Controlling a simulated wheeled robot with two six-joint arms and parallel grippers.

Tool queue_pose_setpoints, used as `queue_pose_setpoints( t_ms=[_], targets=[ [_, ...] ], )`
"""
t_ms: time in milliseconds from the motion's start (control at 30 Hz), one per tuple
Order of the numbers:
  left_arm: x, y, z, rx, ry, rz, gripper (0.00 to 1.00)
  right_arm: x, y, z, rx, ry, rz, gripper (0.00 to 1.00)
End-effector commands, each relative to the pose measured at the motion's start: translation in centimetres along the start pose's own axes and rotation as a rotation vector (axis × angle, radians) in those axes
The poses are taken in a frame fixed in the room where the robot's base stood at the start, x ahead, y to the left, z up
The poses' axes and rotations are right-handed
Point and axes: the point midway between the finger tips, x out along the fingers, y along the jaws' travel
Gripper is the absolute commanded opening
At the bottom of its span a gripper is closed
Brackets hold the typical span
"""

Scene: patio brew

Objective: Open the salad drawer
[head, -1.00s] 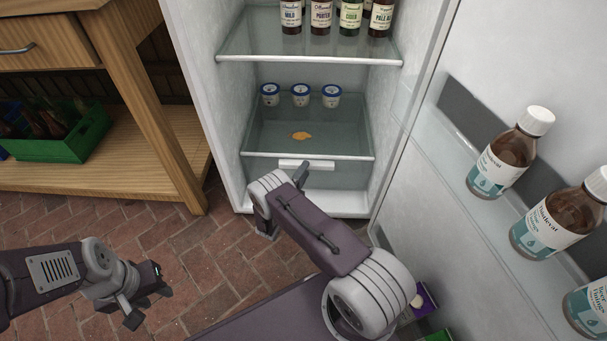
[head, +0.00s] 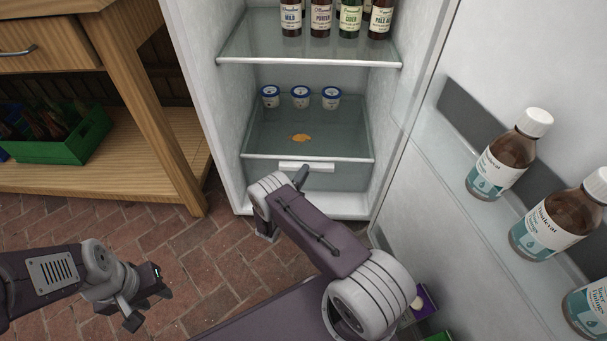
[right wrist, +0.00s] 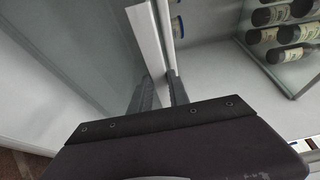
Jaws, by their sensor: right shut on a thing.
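The salad drawer (head: 340,180) is the clear bin at the bottom of the open fridge, under the lowest glass shelf. Its white handle (head: 306,166) runs along the top of its front. My right gripper (head: 299,176) is at this handle, its tips partly hidden by its own arm in the head view. In the right wrist view, the fingers (right wrist: 160,92) are shut on the white handle bar (right wrist: 147,38). The drawer looks shut or only barely out. My left gripper (head: 150,305) is open and empty above the brick floor at the lower left.
Three small white tubs (head: 301,97) and an orange-yellow spill (head: 301,138) are on the lowest shelf (head: 255,130). Bottles (head: 320,18) stand on the shelf above. The open fridge door at right holds brown bottles (head: 505,155). A wooden bench (head: 150,110) with a green crate (head: 75,148) stands left.

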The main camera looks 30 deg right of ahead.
Motion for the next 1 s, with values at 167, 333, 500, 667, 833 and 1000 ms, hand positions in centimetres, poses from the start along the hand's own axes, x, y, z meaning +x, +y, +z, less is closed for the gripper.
queue_pose_setpoints(
  t_ms=[167, 333, 500, 667, 833, 1000],
  targets=[
    [0.1, 0.0, 0.0, 0.000, 0.000, 0.000, 0.36, -0.1, 0.4, -0.1, -0.004, -0.002, 0.010, 0.00],
    [0.1, 0.0, 0.0, 0.000, 0.000, 0.000, 0.36, -0.1, 0.4, -0.1, -0.005, -0.002, 0.010, 0.00],
    [0.1, 0.0, 0.0, 0.000, 0.000, 0.000, 0.36, -0.1, 0.4, -0.1, -0.005, -0.002, 0.010, 0.00],
    [0.1, 0.0, 0.0, 0.000, 0.000, 0.000, 0.36, -0.1, 0.5, -0.1, -0.005, -0.002, 0.010, 0.00],
    [-0.5, 0.0, -0.1, 0.000, 0.000, 0.000, 0.36, -0.7, 0.3, -0.3, -0.008, -0.004, 0.012, 0.00],
    [-2.1, 0.0, -0.2, 0.000, 0.000, 0.000, 0.36, -3.5, 0.0, -1.4, -0.012, -0.007, 0.013, 0.00]
  ],
)
